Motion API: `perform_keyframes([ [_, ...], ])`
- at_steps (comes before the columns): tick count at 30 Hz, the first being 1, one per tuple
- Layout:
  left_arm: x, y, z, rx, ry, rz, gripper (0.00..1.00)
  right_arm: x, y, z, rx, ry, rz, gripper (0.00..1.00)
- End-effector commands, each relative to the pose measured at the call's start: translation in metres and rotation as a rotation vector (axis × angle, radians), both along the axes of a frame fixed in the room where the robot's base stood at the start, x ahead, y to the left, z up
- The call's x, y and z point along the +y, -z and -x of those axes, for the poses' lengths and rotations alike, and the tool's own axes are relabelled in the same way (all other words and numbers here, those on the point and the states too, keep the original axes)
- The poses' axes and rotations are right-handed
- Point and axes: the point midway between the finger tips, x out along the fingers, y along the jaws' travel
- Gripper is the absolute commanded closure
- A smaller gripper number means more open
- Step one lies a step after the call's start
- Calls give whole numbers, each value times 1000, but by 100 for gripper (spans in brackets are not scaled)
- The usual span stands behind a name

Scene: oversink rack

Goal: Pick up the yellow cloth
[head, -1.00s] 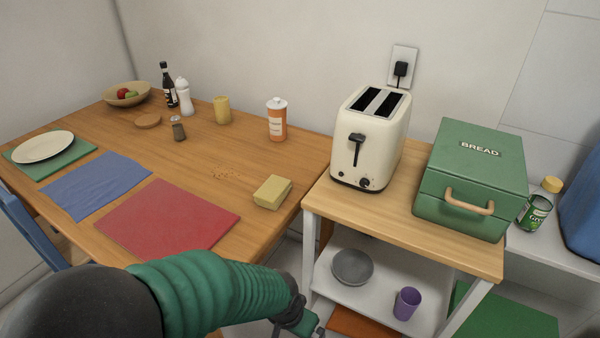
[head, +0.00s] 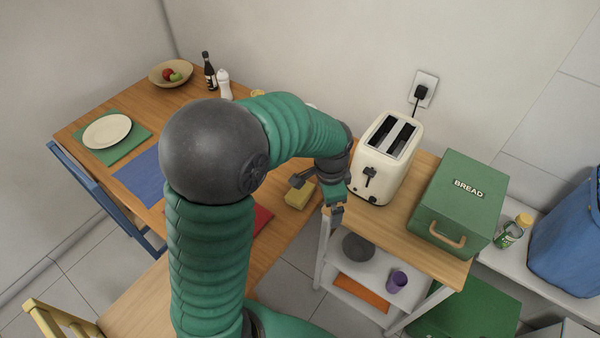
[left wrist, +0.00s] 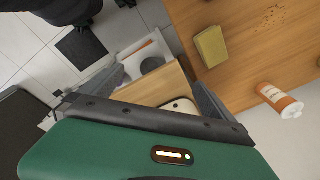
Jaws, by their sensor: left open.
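The yellow cloth (head: 299,194) is a small folded block lying on the wooden table near its right edge. It also shows in the left wrist view (left wrist: 211,47), to the right of the fingers. My left gripper (head: 319,196) is open and empty, above the gap between the table edge and the toaster cart, just right of the cloth and apart from it. Its spread fingers show in the left wrist view (left wrist: 158,84). My right gripper is not in view.
A cream toaster (head: 387,160) and green bread box (head: 462,205) stand on the cart right of the gripper. An orange-labelled bottle (left wrist: 280,100) stands on the table. Crumbs (left wrist: 272,14) lie near the cloth. My arm hides much of the table, including part of the red placemat (head: 262,218).

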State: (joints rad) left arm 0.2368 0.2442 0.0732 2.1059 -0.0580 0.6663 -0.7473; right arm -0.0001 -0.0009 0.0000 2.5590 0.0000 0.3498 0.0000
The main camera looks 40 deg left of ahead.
Motion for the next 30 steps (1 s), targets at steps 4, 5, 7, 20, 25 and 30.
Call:
perform_keyframes([
  [4, 63, -15, -33, 71, 324, -24, 0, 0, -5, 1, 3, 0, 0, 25],
  [5, 75, -17, -37, 82, 392, -26, 0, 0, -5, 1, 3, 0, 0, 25],
  [7, 104, -20, -44, 105, 539, -24, 0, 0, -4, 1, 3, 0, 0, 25],
  [20, 139, 22, -49, 137, 775, -14, 0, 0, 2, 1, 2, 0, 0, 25],
  [25, 140, 65, -49, 135, 774, -15, 0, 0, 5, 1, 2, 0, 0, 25],
  [30, 142, 88, -50, 131, 772, -16, 0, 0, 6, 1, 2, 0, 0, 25],
])
